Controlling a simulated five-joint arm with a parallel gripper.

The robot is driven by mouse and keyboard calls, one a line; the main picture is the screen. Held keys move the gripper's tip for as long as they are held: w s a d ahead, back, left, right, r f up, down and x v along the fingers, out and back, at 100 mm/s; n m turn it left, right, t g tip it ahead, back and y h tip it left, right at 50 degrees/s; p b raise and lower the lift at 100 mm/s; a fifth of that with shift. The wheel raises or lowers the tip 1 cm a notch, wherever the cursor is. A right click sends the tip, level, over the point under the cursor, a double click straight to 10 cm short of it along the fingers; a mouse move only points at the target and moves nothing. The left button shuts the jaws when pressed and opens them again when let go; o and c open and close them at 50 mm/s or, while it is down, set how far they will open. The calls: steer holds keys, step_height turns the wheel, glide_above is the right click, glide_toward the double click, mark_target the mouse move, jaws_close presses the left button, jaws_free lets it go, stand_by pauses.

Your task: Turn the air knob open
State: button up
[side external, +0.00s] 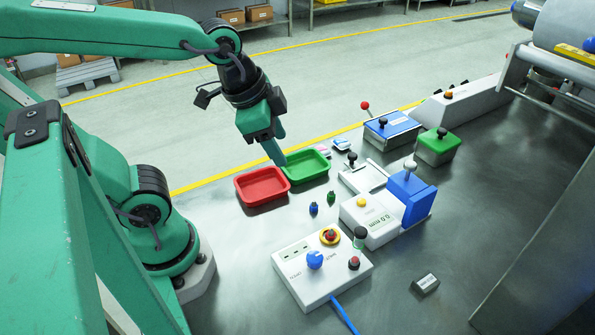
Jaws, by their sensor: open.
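A large blue knob (315,259) sits on the front part of a white control box (312,284) at the lower middle. It looks like the air knob, but the small print around it is too small to read, and I cannot tell its setting. A blue hose (344,318) leaves the box at the front. My gripper (280,160) points down over the red and green trays, well behind and left of the knob and apart from it. It is open, and I see nothing held in it.
A red tray (262,203) and a green tray (331,168) lie below my gripper. The box also carries a red button on a yellow ring (330,237) and a dark red button (353,263). A white gauge with a blue block (406,196) stands right. The table left of the box is clear.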

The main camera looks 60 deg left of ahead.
steer(key=w+d+f+m+g, duration=0.2)
steer(key=d+f+m, duration=0.3)
steer(key=m, duration=0.6)
steer(key=m+g, duration=0.3)
steer(key=m, duration=1)
glide_above(315, 257)
steer(key=shift+y, duration=0.4)
steer(key=shift+w+d+f, duration=0.1)
steer(key=shift+f, duration=2.65)
steer(key=shift+f, duration=0.1)
steer(key=shift+f, duration=3.8)
steer(key=shift+c, duration=0.2)
steer(key=c, duration=0.9)
